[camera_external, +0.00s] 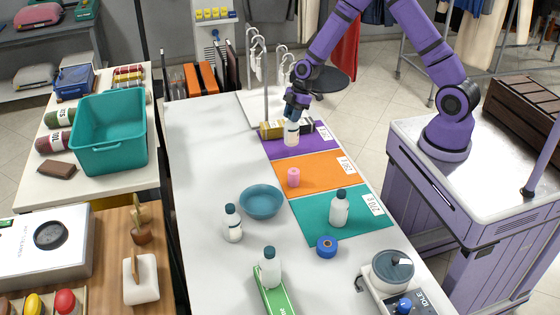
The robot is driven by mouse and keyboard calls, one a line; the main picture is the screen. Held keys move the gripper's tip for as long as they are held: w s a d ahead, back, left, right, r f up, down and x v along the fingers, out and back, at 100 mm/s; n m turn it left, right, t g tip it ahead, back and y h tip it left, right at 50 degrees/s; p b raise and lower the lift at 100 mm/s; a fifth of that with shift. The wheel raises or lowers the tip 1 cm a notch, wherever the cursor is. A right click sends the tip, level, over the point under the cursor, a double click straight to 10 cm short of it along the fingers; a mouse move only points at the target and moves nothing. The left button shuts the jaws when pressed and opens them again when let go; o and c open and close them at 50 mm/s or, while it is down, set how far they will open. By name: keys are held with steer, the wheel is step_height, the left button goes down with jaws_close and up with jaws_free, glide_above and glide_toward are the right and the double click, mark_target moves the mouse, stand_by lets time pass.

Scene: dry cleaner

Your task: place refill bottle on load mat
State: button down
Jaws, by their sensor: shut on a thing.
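My gripper (295,108) points down at the far end of the white table and is shut on a white bottle (291,135), taken as the refill bottle. The bottle is upright, with its top hidden by the fingers. Its base shows over the purple mat (277,149); I cannot tell whether it touches. An orange mat (325,175) and a teal mat (318,222) lie nearer, each with a weight label. The picture does not show which is the load mat. A pink cylinder (293,177) stands on the orange mat, and a dark-capped white bottle (339,210) on the teal one.
A blue bowl (261,202), another white bottle (233,224), a blue roll (327,246) and a bottle (271,268) on a green box (272,299) stand nearer. The table's left far part is clear.

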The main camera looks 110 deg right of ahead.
steer(key=shift+w+d+f, duration=0.3)
steer(key=shift+w+f, duration=0.25)
steer(key=shift+f, duration=0.1)
steer(key=shift+w+d+f, duration=0.35)
steer(key=shift+w+f, duration=0.25)
steer(key=shift+f, duration=0.05)
steer(key=shift+w+d+f, duration=0.3)
steer(key=shift+w+f, duration=0.25)
steer(key=shift+f, duration=0.2)
steer(key=c, duration=0.8)
jaws_free()
